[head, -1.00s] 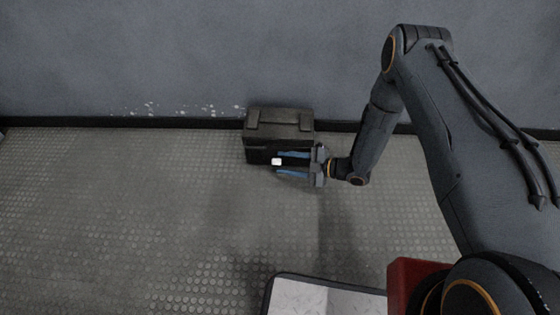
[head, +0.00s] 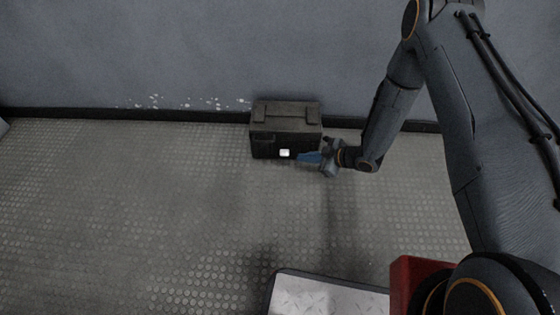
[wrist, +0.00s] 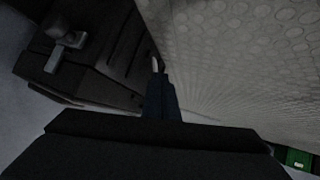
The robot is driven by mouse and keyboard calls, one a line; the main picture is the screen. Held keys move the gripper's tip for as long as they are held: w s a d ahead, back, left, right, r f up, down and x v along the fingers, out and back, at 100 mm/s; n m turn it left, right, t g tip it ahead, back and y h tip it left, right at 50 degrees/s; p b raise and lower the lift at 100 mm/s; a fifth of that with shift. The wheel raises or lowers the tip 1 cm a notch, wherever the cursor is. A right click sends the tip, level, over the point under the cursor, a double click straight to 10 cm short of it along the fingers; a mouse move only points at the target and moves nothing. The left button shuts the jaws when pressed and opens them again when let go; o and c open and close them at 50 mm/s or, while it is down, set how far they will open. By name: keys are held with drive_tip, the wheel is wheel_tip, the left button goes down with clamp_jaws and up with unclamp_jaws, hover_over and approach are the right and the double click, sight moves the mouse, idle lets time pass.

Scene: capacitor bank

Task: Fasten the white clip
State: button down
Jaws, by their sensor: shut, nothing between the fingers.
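The white clip (head: 284,153) is a small pale square low on the front face of a dark box (head: 286,112), which stands on the floor by the wall. My gripper (head: 299,157) is shut and empty, with its blue fingers just right of the clip; whether they touch it I cannot tell. In the wrist view, the shut fingers (wrist: 158,90) point along the box's face (wrist: 100,65). A thin pale sliver (wrist: 155,64) shows at the fingertips and looks like the clip's edge. Whether the clip is fastened I cannot make out.
A grey fitting (wrist: 65,55) sits on the box in the wrist view. A light tread-patterned plate with a dark rim (head: 320,293) and a red block (head: 412,275) are at the bottom. The studded floor (head: 130,210) to the left is clear.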

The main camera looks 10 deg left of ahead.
sight(284, 155)
drive_tip(key=s+a+r+n+g+h+b, duration=0.1)
drive_tip(key=s+a+r+n+h, duration=0.4)
drive_tip(key=n, duration=0.5)
drive_tip(key=s+a+r+n+h, duration=0.3)
drive_tip(key=s+r+n+h, duration=0.25)
drive_tip(key=n, duration=0.45)
drive_tip(key=s+b+x, duration=0.1)
drive_tip(key=b+x, duration=0.8)
drive_tip(key=x, duration=0.1)
drive_tip(key=shift+w+a+r+p, duration=0.1)
drive_tip(key=shift+w+r+p, duration=0.45)
drive_tip(key=shift+w+p, duration=0.4)
drive_tip(key=shift+w+a+r+p, duration=0.1)
drive_tip(key=shift+w+r+p, duration=0.4)
drive_tip(key=shift+w+p, duration=0.4)
drive_tip(key=shift+w+r+p, duration=0.1)
drive_tip(key=shift+r+p, duration=0.1)
drive_tip(key=shift+p, duration=0.35)
